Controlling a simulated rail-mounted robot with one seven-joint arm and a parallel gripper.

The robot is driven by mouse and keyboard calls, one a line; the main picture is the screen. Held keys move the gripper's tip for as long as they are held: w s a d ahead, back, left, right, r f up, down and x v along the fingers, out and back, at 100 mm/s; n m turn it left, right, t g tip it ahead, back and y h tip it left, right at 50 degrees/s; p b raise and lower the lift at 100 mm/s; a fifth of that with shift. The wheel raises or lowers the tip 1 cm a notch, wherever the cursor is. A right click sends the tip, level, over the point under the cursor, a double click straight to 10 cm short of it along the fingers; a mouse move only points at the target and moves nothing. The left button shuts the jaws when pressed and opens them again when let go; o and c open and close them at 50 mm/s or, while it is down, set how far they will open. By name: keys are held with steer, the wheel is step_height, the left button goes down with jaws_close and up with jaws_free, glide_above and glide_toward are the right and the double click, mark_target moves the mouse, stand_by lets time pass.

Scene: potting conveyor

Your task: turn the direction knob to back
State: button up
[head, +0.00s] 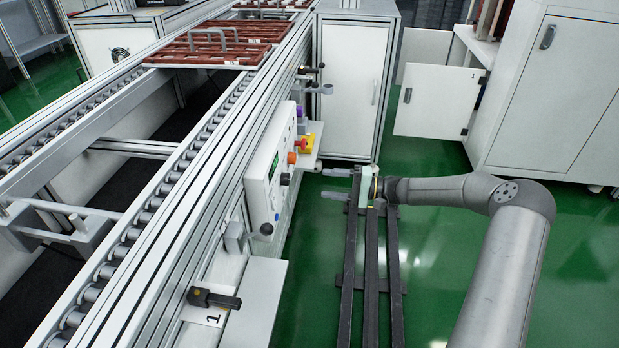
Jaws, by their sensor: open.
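A white control panel (272,165) is mounted on the side of the conveyor, facing right. It carries a dark knob (285,179), an orange knob (291,157) and a lower black knob (266,229). I cannot tell which one is the direction knob, and the markings are too small to read. My gripper (333,184) is right of the panel, its two fingers pointing left towards it. It is open and empty, apart from the panel and its knobs.
A red emergency button (301,144) on a yellow box sits beyond the panel. A black-handled lever (214,299) and a white shelf (262,290) are nearer. A brown slatted tray (208,46) rests on the conveyor. A white cabinet (352,85) stands behind.

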steer(key=s+d, duration=0.1)
steer(key=d, duration=0.5)
steer(key=shift+d+p, duration=0.25)
steer(key=shift+p, duration=0.2)
steer(key=s+a+r+n+g+h+p, duration=0.2)
steer(key=s+a+r+g+h+p, duration=0.15)
steer(key=s+r+p, duration=0.4)
steer(key=s+a+r+n+g+h+p, duration=0.2)
steer(key=s+a+r+h+p, duration=0.3)
steer(key=s+r, duration=0.35)
steer(key=s+d+r+t+h+p, duration=0.1)
steer(key=s+d+r+h+p, duration=0.3)
steer(key=s+r+p, duration=0.4)
steer(key=s+d+r+t+h+p, duration=0.2)
steer(key=s+d+r+h+p, duration=0.3)
steer(key=s+r+p, duration=0.4)
steer(key=s+r, duration=0.5)
steer(key=shift+r, duration=0.4)
steer(key=shift+c, duration=0.4)
